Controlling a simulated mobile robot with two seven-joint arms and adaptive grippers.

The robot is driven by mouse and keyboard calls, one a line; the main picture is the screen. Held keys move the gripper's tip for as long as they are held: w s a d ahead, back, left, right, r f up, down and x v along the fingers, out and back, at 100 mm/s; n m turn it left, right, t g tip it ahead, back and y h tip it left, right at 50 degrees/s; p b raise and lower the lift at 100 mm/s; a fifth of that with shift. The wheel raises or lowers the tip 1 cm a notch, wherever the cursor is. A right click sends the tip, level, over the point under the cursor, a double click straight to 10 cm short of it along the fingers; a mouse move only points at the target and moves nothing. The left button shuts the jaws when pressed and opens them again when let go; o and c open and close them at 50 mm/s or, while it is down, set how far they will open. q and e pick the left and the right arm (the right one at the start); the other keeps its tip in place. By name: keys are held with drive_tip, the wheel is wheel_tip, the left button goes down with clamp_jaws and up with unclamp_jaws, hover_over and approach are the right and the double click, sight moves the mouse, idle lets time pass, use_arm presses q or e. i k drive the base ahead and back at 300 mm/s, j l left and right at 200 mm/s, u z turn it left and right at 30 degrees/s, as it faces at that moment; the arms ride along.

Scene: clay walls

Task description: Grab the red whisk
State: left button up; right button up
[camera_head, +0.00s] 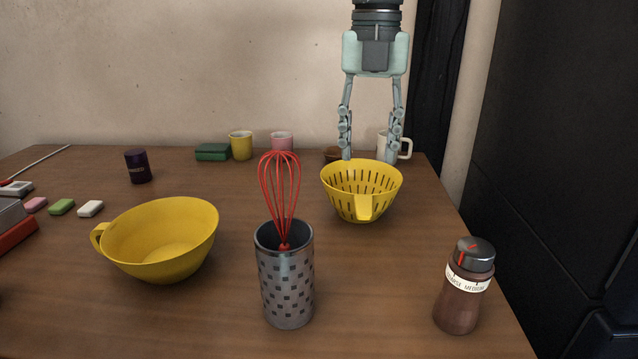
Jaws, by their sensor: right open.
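The red whisk (281,190) stands upright, wires up, in a grey perforated metal holder (287,289) near the front middle of the table. Its lower part is hidden inside the holder. My right gripper (370,157) comes down from the top, to the right of the whisk and farther back. It is open and empty, with its fingers apart and pointing down. Its fingertips show just above the rim of the yellow colander; I cannot tell if they touch it. My left gripper is not in view.
A yellow colander (362,191) stands right of the whisk, a yellow bowl (163,240) left of it. A brown grinder (464,288) is at the front right. Cups, a dark jar (137,167) and a green block (213,152) stand farther back. Wood is bare between holder and grinder.

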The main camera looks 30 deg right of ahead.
sight(283, 233)
drive_tip(key=k+j, duration=1.55)
drive_tip(key=k, duration=0.15)
